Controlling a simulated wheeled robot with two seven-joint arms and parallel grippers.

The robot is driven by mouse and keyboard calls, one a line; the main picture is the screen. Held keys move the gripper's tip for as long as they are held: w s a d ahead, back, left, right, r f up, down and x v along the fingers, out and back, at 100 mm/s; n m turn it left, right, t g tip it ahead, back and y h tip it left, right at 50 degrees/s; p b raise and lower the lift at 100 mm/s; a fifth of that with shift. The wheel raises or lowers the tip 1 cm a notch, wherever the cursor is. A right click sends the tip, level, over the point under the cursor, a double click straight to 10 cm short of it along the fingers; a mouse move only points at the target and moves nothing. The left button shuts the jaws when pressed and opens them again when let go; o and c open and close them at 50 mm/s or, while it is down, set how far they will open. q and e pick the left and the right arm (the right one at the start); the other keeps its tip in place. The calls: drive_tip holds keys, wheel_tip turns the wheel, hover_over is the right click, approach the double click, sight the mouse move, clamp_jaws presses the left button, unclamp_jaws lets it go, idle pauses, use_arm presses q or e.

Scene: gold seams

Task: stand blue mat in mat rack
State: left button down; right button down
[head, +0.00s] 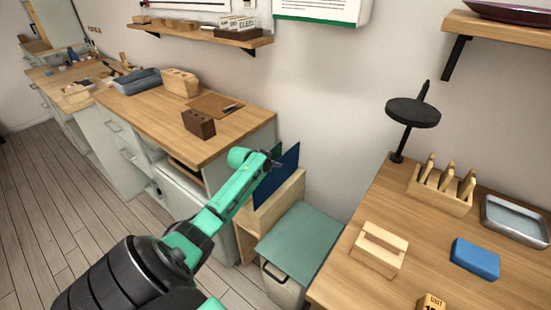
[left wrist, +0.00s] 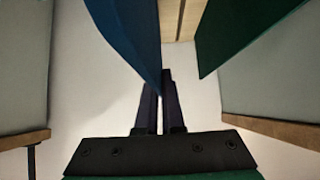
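The blue mat (head: 285,178) stands upright at the wooden mat rack (head: 271,212) beside the counter; the rack's front wall hides its lower edge. A dark green mat (head: 277,153) stands beside it, mostly hidden. My left gripper (head: 275,158) is at the blue mat's near upper edge. In the left wrist view, the fingers (left wrist: 160,100) are nearly together, with the corner of the blue mat (left wrist: 125,30) in the narrow gap between them. The green mat (left wrist: 235,35) is apart, to the right, with rack wood (left wrist: 182,18) between. My right gripper is out of view.
A counter (head: 165,115) with a brown block (head: 198,123) stands left of the rack. A teal-topped bin (head: 298,240) is right of it. A table (head: 390,210) at right holds a blue block (head: 475,258) and a wooden holder (head: 441,190).

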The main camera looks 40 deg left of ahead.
sight(275, 171)
use_arm(q)
drive_tip(key=shift+f+b, duration=1.2)
drive_tip(key=shift+f, duration=0.65)
drive_tip(key=c, duration=1)
unclamp_jaws()
drive_tip(key=shift+o, duration=0.2)
